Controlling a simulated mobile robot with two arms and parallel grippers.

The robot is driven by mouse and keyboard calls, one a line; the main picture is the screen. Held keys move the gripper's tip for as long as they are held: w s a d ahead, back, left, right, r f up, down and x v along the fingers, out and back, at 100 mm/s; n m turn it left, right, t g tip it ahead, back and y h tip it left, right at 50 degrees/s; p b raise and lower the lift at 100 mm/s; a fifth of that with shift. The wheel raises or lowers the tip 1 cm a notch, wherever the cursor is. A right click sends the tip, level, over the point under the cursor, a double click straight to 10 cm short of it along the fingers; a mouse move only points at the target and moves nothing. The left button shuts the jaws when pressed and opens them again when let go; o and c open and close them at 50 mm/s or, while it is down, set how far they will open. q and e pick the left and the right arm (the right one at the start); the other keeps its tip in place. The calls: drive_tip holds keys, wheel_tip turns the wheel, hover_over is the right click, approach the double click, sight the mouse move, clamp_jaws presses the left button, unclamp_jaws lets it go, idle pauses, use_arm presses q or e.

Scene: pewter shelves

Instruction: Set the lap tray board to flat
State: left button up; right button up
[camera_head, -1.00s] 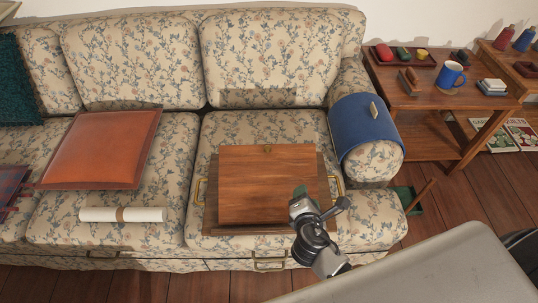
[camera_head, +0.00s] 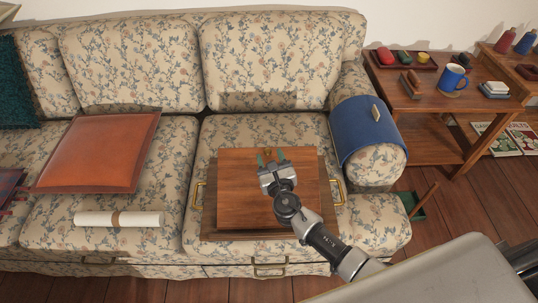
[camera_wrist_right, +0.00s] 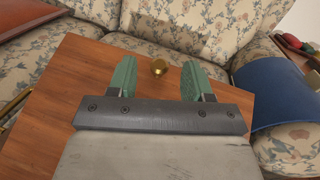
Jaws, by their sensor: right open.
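The lap tray (camera_head: 220,237) lies on the right seat cushion of the sofa, with brass handles at its left and right sides. Its wooden board (camera_head: 240,192) sits on top of it and appears raised above the tray base; its exact tilt is hard to tell. A small brass knob (camera_wrist_right: 159,68) is near the board's far edge. My right gripper (camera_head: 270,158) is over the board's far part, fingers pointing at that edge. In the right wrist view its two green fingers (camera_wrist_right: 158,80) are apart, with the knob between and just beyond them, untouched. My left gripper is not seen.
An orange cushion (camera_head: 97,152) and a rolled white paper (camera_head: 120,219) lie on the sofa's left seat. A blue cover (camera_head: 364,128) drapes the right armrest. A wooden side table (camera_head: 420,97) with a blue mug (camera_head: 453,77) stands to the right.

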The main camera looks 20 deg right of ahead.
drive_tip(key=shift+w, duration=0.85)
drive_tip(key=shift+c, duration=0.4)
clamp_jaws()
